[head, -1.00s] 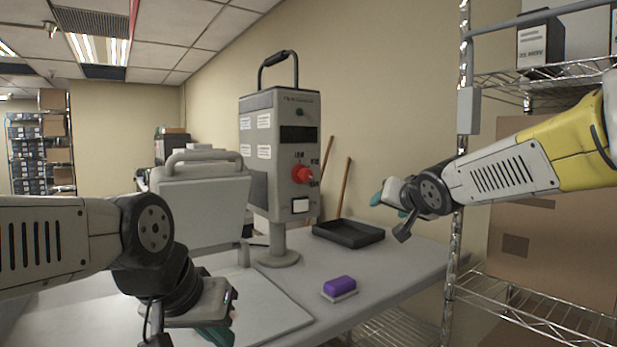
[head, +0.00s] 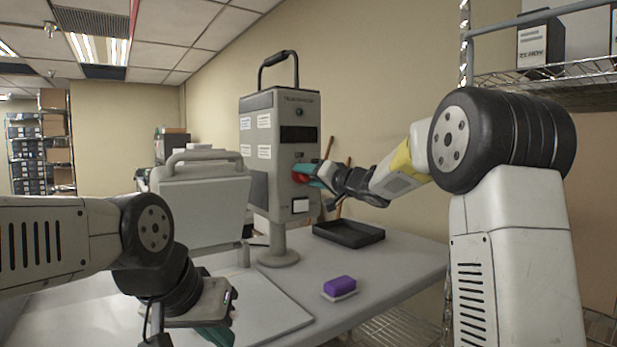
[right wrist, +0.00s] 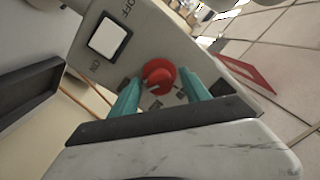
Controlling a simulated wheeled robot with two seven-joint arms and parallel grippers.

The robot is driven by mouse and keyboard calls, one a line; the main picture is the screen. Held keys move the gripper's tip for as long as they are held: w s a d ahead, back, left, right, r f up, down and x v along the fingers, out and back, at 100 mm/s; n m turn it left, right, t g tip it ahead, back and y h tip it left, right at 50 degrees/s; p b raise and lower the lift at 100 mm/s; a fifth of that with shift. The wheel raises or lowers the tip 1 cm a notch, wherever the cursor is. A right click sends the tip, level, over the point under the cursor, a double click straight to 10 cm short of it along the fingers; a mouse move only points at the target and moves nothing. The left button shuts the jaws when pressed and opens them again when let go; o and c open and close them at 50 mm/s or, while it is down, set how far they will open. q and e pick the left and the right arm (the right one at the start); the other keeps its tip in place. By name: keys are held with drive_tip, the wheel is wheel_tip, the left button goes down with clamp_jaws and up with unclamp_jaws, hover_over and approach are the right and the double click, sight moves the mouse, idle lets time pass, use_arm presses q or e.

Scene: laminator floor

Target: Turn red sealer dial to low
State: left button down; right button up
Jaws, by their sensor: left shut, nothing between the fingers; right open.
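The red dial (head: 299,174) is on the front of the grey sealer control box (head: 262,185), which stands on a post on the table. In the right wrist view the dial (right wrist: 158,76) lies between and just beyond the teal fingertips. My right gripper (head: 308,170) is open at the dial, and its fingers partly cover the dial in the head view; it also shows in the right wrist view (right wrist: 160,90). I cannot tell whether the fingers touch the dial. My left gripper (head: 222,335) is shut and empty, low at the front left over the table.
A white ON/OFF switch (right wrist: 108,38) sits beside the dial. A black tray (head: 348,232) and a purple block on a pale base (head: 339,287) are on the table (head: 400,262). The sealer's grey lid (head: 203,205) is left of the box. Wire shelving (head: 545,85) stands at right.

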drive_tip(key=shift+w+a, duration=0.3)
drive_tip(key=shift+w, duration=0.05)
clamp_jaws()
